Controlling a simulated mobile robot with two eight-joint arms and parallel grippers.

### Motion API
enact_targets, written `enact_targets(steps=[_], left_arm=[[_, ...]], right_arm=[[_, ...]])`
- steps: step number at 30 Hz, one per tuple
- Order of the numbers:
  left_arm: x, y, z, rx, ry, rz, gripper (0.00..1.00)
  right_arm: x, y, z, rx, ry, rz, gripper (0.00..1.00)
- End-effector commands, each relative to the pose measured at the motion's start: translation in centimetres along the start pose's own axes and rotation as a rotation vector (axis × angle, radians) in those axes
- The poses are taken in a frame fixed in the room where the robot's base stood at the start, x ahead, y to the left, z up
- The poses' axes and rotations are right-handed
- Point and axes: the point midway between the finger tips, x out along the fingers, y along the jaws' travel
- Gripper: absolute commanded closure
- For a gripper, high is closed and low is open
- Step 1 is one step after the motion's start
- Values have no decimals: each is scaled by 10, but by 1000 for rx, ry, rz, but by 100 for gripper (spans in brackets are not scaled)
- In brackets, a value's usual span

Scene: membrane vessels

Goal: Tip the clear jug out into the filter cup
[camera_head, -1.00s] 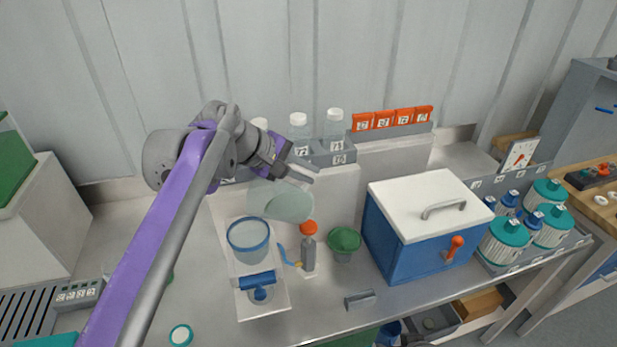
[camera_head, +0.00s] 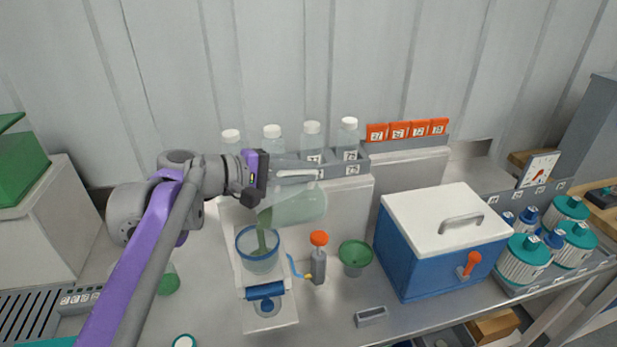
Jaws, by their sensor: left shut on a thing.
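The clear jug (camera_head: 300,206) is held in the air, tipped far over to the left above the filter cup. My left gripper (camera_head: 300,176) is shut on it at its upper side. A greenish stream runs from its mouth down into the filter cup (camera_head: 258,262). The filter cup is clear with a blue rim and stands upright on a white tray (camera_head: 285,314). Greenish liquid shows inside the cup; its exact level is hard to tell. My right gripper is not in view.
A blue roller-like part (camera_head: 264,291) sits in front of the cup. A grey bottle with an orange knob (camera_head: 319,262) and a green funnel (camera_head: 355,256) stand to the right. A blue cooler box (camera_head: 440,250) is further right. Capped bottles (camera_head: 311,140) stand in a rack behind.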

Motion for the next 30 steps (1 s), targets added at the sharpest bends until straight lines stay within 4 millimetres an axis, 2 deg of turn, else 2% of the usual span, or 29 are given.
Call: enact_targets(steps=[6,30], left_arm=[[-12,4,0,-1,-16,91,100],[-59,13,3,1,-85,435,100]], right_arm=[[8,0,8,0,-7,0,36],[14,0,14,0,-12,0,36]])
